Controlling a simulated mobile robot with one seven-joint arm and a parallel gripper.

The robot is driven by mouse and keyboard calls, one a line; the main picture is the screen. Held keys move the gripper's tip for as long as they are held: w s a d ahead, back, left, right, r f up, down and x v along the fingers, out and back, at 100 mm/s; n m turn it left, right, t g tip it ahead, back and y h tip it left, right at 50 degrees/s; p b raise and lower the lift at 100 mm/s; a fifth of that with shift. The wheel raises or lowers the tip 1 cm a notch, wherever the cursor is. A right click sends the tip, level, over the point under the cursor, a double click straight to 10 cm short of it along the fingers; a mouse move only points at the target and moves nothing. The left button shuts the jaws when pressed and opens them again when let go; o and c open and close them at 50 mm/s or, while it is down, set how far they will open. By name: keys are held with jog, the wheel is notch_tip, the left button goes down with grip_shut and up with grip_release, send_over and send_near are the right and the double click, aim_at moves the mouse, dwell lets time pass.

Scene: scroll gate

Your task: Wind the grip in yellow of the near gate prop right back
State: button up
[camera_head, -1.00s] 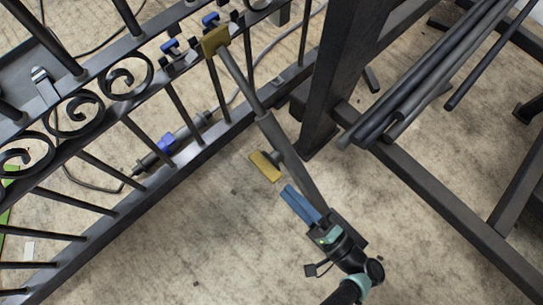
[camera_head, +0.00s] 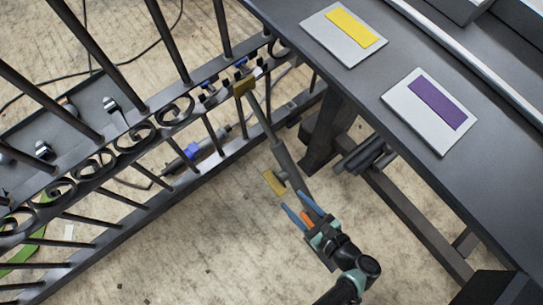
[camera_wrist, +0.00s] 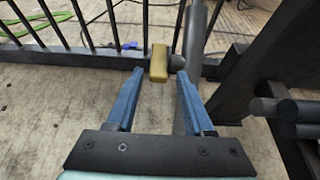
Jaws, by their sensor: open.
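The gate prop (camera_head: 284,160) is a grey tube slanting from the scroll gate (camera_head: 136,133) down to the right. Its yellow grip (camera_head: 274,183) is a short bar standing out from the tube on the left side. In the wrist view the yellow grip (camera_wrist: 159,62) is upright, ahead of my gripper and between the lines of its two fingers. My gripper (camera_head: 296,207) has blue fingers; it is open, empty and just short of the grip. It also shows in the wrist view (camera_wrist: 157,85).
A dark workbench (camera_head: 385,75) on the right carries a yellow-marked card (camera_head: 318,38) and a purple-marked card (camera_head: 400,100). Dark bars (camera_head: 362,158) lie under it. A cable runs behind the gate. The floor (camera_head: 190,240) left of my arm is clear.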

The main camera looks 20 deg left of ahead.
aim_at(273, 181)
jog(key=b+x, duration=0.3)
jog(key=x, duration=0.7)
jog(key=shift+d+f+b, duration=0.1)
jog(key=shift+b, duration=0.3)
jog(key=shift+w+a+f, duration=0.15)
jog(key=shift+w+a, duration=0.3)
jog(key=shift+a, duration=0.15)
grip_shut()
